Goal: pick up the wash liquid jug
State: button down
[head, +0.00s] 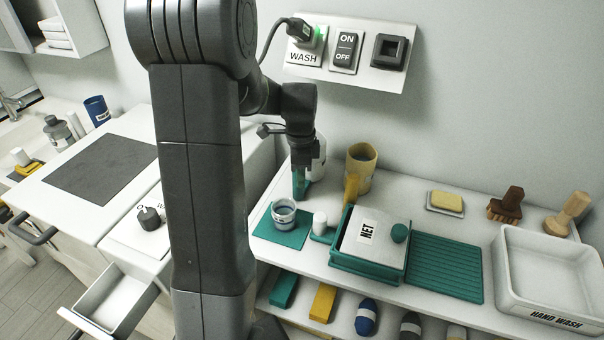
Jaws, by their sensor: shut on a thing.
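My gripper (303,162) points down over the back left of the white shelf top. It is shut on an upright teal handle (300,184). A pale, whitish jug (319,160) stands just behind and to the right of the gripper, and the handle appears to belong to it. My gripper and arm hide most of this jug, and no label on it is readable. I cannot tell whether its base touches the shelf. A yellowish jug (363,162) with a yellow handle stands apart to the right.
A jar (285,217) on a teal mat (268,232) and a small white cylinder stand in front. A lidded NET box (374,240), a ribbed teal mat (445,268), brushes and a HAND WASH basin (548,320) lie right. The WASH plug panel (348,80) is above. A drawer (110,300) is open.

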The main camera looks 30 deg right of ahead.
jog(key=shift+r, duration=0.45)
jog(key=s+a, duration=0.1)
jog(key=s+a+r, duration=0.1)
jog(key=a, duration=0.1)
jog(key=shift+s+a+b, duration=0.1)
jog(key=shift+s+b, duration=0.1)
jog(key=shift+b, duration=0.15)
notch_tip(320, 180, up, 13)
jog(key=shift+p, duration=0.4)
jog(key=shift+f, duration=0.15)
